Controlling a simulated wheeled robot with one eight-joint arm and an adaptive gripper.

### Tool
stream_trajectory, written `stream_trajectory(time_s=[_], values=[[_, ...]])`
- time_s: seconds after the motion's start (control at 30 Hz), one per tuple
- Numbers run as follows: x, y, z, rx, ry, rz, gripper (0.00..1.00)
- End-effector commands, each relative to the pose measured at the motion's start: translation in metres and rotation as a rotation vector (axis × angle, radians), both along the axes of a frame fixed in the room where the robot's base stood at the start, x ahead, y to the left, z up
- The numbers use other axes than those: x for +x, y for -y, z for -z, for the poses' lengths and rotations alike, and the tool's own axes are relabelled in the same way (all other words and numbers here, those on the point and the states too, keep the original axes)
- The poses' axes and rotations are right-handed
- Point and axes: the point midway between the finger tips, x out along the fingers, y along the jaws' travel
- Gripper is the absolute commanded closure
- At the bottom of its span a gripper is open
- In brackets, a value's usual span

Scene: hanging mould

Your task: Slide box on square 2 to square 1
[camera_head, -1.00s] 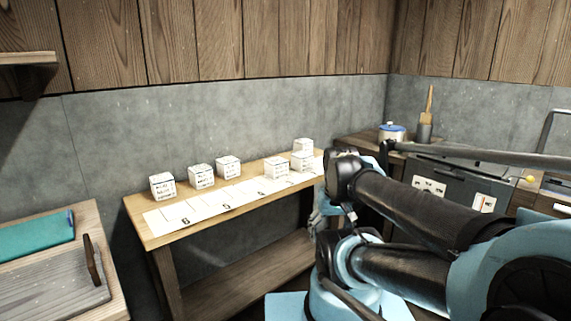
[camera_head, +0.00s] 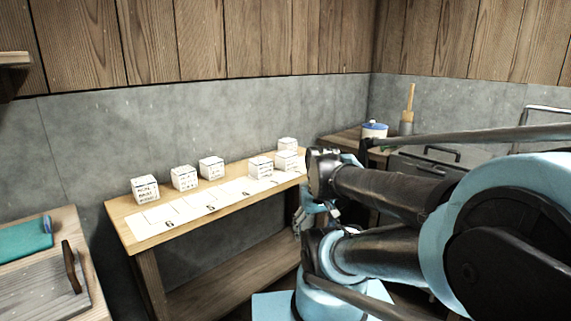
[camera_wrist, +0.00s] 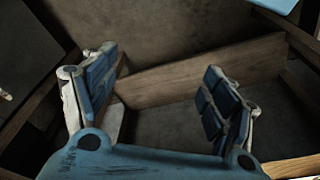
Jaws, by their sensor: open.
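Several white boxes with black writing stand on a wooden table. One box (camera_head: 261,168) and another box (camera_head: 286,160) sit on the white strip of squares (camera_head: 196,210) toward its right end. A "6" shows on the strip's left part; the numbers near those two boxes are too small or hidden, so I cannot tell which is on square 2. My gripper (camera_head: 310,218) is at the table's right front, partly hidden by my arm. In the wrist view, my gripper (camera_wrist: 165,98) has its blue-padded fingers apart with nothing between them.
More white boxes (camera_head: 145,189) (camera_head: 184,178) (camera_head: 211,167) (camera_head: 288,144) stand behind the strip. A lower shelf (camera_head: 235,275) runs under the table. A counter with a blue-lidded pot (camera_head: 374,131) is at the right. A side table with a teal object (camera_head: 25,241) is at the left.

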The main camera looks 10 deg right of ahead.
Motion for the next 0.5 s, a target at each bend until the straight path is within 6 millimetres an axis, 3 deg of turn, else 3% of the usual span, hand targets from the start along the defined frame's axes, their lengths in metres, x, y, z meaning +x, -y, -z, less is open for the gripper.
stream_trajectory(time_s=[0.2, 0.37, 0.5], values=[[0.0, 0.0, 0.0, 0.0, 0.0, 0.0, 0.22], [-0.005, -0.001, -0.01, 0.002, 0.009, 0.012, 0.58], [0.013, -0.003, -0.031, 0.014, -0.002, 0.063, 0.9]])
